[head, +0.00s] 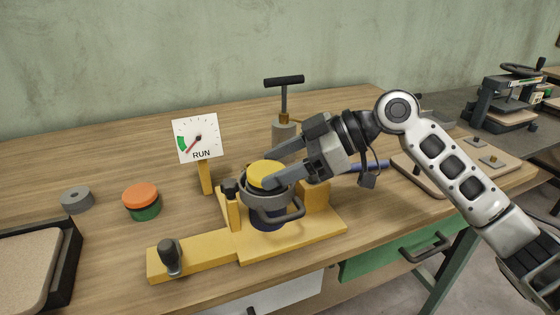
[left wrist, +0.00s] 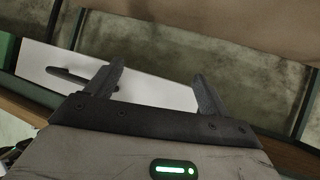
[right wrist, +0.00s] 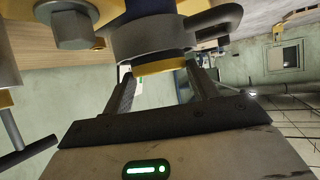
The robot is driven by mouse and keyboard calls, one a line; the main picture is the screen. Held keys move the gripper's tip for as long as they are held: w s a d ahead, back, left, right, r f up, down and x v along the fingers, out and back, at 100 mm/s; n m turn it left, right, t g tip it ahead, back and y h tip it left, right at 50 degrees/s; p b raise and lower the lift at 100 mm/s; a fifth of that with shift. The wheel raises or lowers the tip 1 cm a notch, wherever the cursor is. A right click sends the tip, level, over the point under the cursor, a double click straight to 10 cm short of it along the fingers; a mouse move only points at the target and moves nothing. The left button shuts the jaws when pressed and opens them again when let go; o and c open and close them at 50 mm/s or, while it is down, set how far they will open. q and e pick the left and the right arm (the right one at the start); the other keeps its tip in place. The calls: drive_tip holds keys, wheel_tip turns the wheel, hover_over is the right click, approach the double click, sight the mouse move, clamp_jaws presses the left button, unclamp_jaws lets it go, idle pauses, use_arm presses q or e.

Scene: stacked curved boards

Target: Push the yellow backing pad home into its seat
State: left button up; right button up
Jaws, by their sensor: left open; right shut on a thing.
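The yellow backing pad (head: 264,174) is a round disc at the top of a grey ring seat (head: 262,202) with a side handle, on a yellow fixture (head: 290,243). My right gripper (head: 270,178) reaches in from the right and is shut on the pad, its fingers on either side. The right wrist view shows the pad's yellow edge (right wrist: 162,65) between the fingertips, against the grey ring (right wrist: 150,38). I cannot tell how deep the pad sits. My left gripper (left wrist: 160,82) is open and empty in the left wrist view, and out of the head view.
A gauge sign marked RUN (head: 196,140) stands behind the fixture. An orange and green puck (head: 141,201), a grey ring (head: 76,200) and a black-rimmed tray (head: 66,265) lie to the left. A T-handled tool (head: 284,100) stands behind. A white drawer front (left wrist: 150,90) is near my left gripper.

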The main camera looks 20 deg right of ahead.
use_arm(q)
drive_tip(key=shift+f, duration=0.1)
use_arm(e)
drive_tip(key=shift+f, duration=0.15)
drive_tip(key=o, duration=1.2)
drive_tip(key=shift+o, duration=0.2)
drive_tip(key=shift+d, duration=0.25)
use_arm(q)
drive_tip(key=shift+d+b, duration=0.15)
drive_tip(key=shift+b, duration=0.75)
use_arm(e)
drive_tip(key=v, duration=1.5)
drive_tip(key=shift+s+r, duration=0.15)
drive_tip(key=shift+r, duration=0.2)
use_arm(q)
drive_tip(key=shift+w, duration=0.1)
use_arm(e)
drive_tip(key=shift+d+f, duration=0.1)
